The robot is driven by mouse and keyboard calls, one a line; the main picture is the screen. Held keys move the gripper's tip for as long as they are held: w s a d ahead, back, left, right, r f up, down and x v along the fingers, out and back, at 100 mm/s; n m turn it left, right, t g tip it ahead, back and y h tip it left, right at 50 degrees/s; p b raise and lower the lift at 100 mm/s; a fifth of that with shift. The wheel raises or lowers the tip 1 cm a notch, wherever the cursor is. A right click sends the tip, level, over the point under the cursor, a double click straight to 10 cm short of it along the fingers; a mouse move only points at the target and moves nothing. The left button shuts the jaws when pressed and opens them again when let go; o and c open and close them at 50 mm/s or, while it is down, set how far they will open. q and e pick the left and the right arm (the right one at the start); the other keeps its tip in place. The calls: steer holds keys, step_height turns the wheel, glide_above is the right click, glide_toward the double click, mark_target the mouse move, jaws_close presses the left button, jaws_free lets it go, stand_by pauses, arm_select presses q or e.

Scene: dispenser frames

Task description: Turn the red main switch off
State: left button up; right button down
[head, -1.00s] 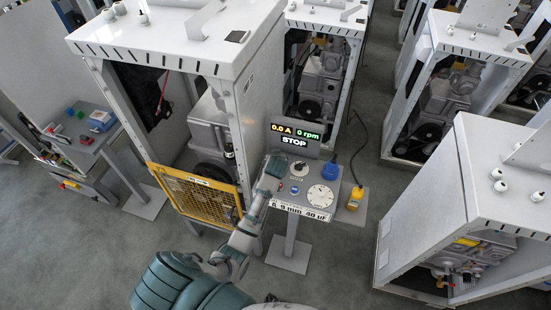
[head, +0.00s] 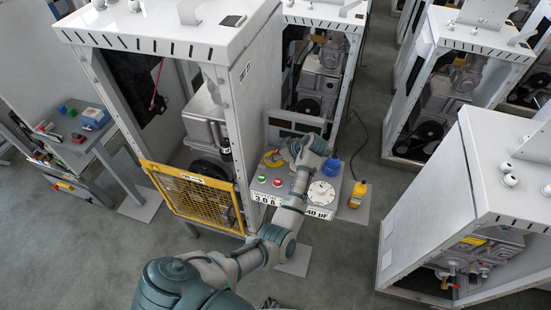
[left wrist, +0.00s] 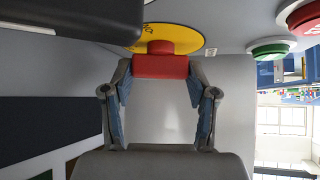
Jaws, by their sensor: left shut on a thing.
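The red main switch (left wrist: 160,66) is a red handle on a yellow disc (left wrist: 178,38). In the left wrist view its bar lies crosswise between my left gripper's fingertips (left wrist: 160,72), which are shut on it. In the head view my left gripper (head: 285,154) reaches over the dispenser's grey control panel (head: 254,192). The yellow disc (head: 269,160) shows just left of the gripper, and the red handle is mostly hidden there. The display (head: 296,125) behind the panel is dark. My right gripper is not in view.
The panel also has a green button (head: 262,179), a red button (head: 277,183), a white dial (head: 321,193) and a blue socket (head: 331,165). A yellow connector (head: 357,194) is at right. A yellow mesh guard (head: 192,195) stands left of the panel.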

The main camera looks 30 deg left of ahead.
arm_select(q)
steer(key=n+g+b, duration=0.1)
steer(key=n+b, duration=0.1)
steer(key=shift+w+f+g+b, duration=0.15)
steer(key=shift+f+g+b, duration=0.15)
steer(key=shift+g, duration=0.1)
steer(key=shift+r+n+g+b, duration=0.15)
steer(key=shift+n+g+b, duration=0.45)
steer(key=shift+n+b, duration=0.35)
steer(key=o, duration=1.2)
steer(key=shift+w+d, duration=0.1)
steer(key=shift+c, duration=0.2)
steer(key=shift+r, duration=0.1)
step_height(320, 180, up, 10)
steer(key=shift+w, duration=0.1)
